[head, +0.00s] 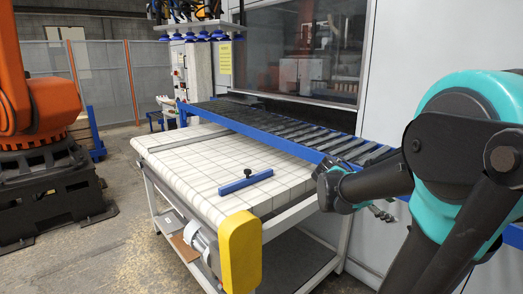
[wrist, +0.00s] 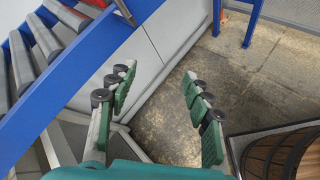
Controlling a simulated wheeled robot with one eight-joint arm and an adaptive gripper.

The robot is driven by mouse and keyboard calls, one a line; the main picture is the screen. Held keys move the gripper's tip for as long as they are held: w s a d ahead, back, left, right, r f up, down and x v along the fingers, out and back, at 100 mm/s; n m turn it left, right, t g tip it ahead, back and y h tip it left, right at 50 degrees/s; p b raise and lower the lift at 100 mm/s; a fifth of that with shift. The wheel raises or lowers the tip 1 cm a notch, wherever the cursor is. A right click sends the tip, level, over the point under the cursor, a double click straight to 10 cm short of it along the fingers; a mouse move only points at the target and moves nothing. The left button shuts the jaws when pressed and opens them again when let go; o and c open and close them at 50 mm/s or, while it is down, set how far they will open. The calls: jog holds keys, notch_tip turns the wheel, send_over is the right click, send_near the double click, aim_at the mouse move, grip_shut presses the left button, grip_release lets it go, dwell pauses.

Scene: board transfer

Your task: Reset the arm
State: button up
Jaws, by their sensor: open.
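My arm, teal and black, reaches in from the right of the head view and bends back over the right end of the blue-framed roller conveyor (head: 290,146). My gripper (wrist: 160,80) is open in the wrist view, with its green-padded fingers spread and nothing between them. In the head view my gripper (head: 384,213) is small and partly hidden by the arm, beside the conveyor's near edge. The blue conveyor frame (wrist: 58,75) with grey rollers passes close to the left finger in the wrist view.
A white gridded belt table (head: 200,165) carries a blue bar (head: 245,182) with a black knob. A yellow cover (head: 240,250) is at its near corner. An orange robot (head: 45,105) stands left. A barrel-like wooden object (wrist: 280,150) sits lower right. Bare floor (wrist: 165,125) shows between the fingers.

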jog(key=s+a+f+m+t+y, duration=0.1)
jog(key=s+a+f+m+y, duration=0.1)
jog(key=a+f+m+y, duration=0.2)
jog(key=s+a+f+m+t+y, duration=0.1)
jog(key=s+a+f+m+y, duration=0.2)
jog(key=a+f, duration=0.5)
jog(key=s+a+f+m+t+y, duration=0.1)
jog(key=a+f+m+y, duration=0.3)
jog(key=a, duration=0.5)
notch_tip(320, 180, down, 3)
jog(key=shift+s+r+m+y, duration=0.1)
jog(key=shift+s+m+y, duration=0.3)
jog(key=shift+s, duration=0.45)
